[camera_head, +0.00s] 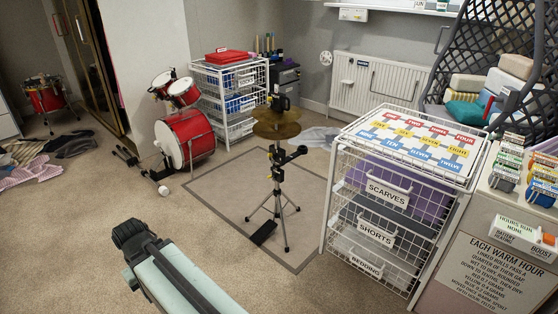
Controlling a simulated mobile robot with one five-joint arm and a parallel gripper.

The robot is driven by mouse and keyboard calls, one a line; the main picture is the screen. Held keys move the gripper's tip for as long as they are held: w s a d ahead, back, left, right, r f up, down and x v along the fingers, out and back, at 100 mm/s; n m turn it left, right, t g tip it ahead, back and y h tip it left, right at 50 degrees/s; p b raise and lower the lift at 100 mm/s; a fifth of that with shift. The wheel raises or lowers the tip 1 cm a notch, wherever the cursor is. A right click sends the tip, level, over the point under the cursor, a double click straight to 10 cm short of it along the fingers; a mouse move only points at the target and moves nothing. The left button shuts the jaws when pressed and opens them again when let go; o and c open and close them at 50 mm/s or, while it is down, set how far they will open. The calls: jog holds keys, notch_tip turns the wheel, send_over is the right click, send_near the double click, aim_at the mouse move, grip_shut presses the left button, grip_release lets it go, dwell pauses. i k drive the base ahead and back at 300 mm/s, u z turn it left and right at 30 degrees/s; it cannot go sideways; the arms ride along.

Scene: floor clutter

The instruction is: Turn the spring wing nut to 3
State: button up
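A cymbal stand (280,195) stands upright on tripod legs in the middle of the floor, with a black pedal (264,233) at its foot. Brass cymbals (276,124) sit near its top, with a dark fitting (281,103) above them. A dark knob-like part (300,150) sticks out to the right at mid-height, with another dark fitting lower on the column. I cannot tell which part is the spring wing nut, and no number is readable on the stand. My arm reaches in from the bottom edge, apart from the stand. No gripper fingers show.
A grey-bordered mat (215,190) lies under the stand. A white wire drawer unit (326,225) stands close to its right. A red drum kit (188,137) is at the back left, and clothes (37,172) lie at far left. Carpet is clear in front and left.

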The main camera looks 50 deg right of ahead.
aim_at(273, 157)
jog(key=z, duration=0.1)
jog(key=i, duration=1)
jog(key=u, duration=0.05)
